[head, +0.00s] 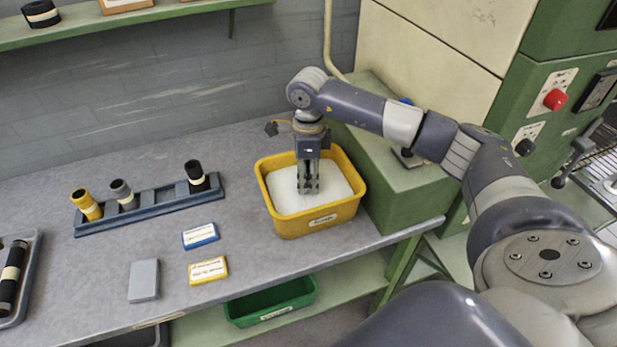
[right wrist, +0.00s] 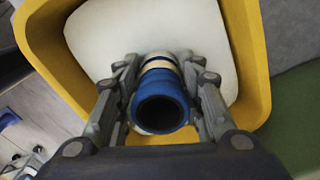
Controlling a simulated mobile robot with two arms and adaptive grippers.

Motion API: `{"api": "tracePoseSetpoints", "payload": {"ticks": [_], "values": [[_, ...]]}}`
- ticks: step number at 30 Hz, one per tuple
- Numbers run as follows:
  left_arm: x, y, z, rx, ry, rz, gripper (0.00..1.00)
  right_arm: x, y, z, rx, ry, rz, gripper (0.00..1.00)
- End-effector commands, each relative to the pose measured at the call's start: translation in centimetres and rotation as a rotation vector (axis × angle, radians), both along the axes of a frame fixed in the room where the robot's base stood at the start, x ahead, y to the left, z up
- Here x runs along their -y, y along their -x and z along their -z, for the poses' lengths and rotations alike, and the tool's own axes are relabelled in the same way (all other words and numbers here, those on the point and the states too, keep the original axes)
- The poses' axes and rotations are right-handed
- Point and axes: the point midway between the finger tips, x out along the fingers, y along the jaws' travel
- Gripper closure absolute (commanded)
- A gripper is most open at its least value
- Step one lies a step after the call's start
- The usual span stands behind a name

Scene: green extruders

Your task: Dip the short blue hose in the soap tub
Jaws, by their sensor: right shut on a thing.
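The yellow soap tub (head: 318,222) stands on the grey bench near its right end, filled with white soap. My right gripper (head: 308,188) points down inside the tub's outline, over the soap. In the right wrist view it (right wrist: 160,95) is shut on the short blue hose (right wrist: 160,105), whose open end faces the camera. A pale band shows around the hose further down. The hose's far end meets the white soap in the picture; how deep it is cannot be told. In the head view the hose is hidden by the gripper. My left gripper is not in view.
A dark rack (head: 150,207) at the left holds a yellow, a grey and a black hose. A blue-edged card (head: 201,235), a yellow-edged card (head: 208,270) and a grey block (head: 144,280) lie in front. A green machine (head: 395,185) stands right beside the tub.

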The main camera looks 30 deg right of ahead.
Motion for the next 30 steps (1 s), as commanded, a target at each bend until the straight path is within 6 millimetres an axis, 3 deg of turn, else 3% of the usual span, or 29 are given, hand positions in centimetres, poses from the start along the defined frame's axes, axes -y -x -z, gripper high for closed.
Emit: {"api": "tracePoseSetpoints", "payload": {"ticks": [24,30], "values": [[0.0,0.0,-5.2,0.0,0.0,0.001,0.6,0.0,0.0,-8.6,0.001,-0.001,0.001,0.95],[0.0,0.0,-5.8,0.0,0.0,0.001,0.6,0.0,0.0,-9.8,0.0,0.0,0.001,0.95]]}}
